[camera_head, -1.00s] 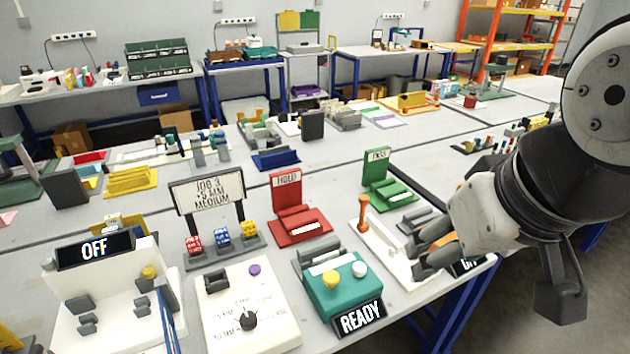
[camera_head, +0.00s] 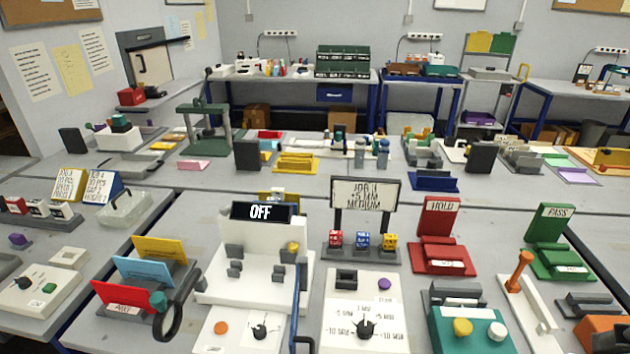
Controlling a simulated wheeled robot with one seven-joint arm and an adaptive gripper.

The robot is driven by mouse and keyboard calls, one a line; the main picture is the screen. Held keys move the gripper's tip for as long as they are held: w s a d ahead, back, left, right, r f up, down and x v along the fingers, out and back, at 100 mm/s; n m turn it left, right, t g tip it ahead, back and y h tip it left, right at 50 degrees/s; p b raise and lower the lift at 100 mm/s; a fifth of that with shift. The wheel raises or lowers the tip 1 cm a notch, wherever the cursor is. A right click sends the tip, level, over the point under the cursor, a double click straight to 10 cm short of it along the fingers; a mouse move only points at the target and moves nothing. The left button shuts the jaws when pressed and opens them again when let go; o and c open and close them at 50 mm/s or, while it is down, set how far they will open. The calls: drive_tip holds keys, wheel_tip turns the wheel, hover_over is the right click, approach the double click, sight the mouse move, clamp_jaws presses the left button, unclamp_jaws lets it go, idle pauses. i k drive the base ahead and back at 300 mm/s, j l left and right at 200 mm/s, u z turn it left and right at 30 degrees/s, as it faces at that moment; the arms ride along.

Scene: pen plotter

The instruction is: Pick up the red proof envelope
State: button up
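A thin red card (camera_head: 128,299) leans at the left front, with a pale label on its lower edge; its lettering is too small to read surely. It is the front one of three leaning cards and looks like the red proof envelope. A light blue card (camera_head: 146,273) and a yellow card (camera_head: 160,250) stand behind it. My gripper cannot be made out in the current view, so its hold does not show.
A white machine (camera_head: 250,285) with an OFF display is farther right. A red HOLD stand (camera_head: 440,240) and a green PASS stand (camera_head: 555,240) lie beyond.

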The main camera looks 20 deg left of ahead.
sight(108, 293)
drive_tip(key=u, duration=2.05)
drive_tip(key=i+l+u, duration=0.3)
drive_tip(key=i+l, duration=0.45)
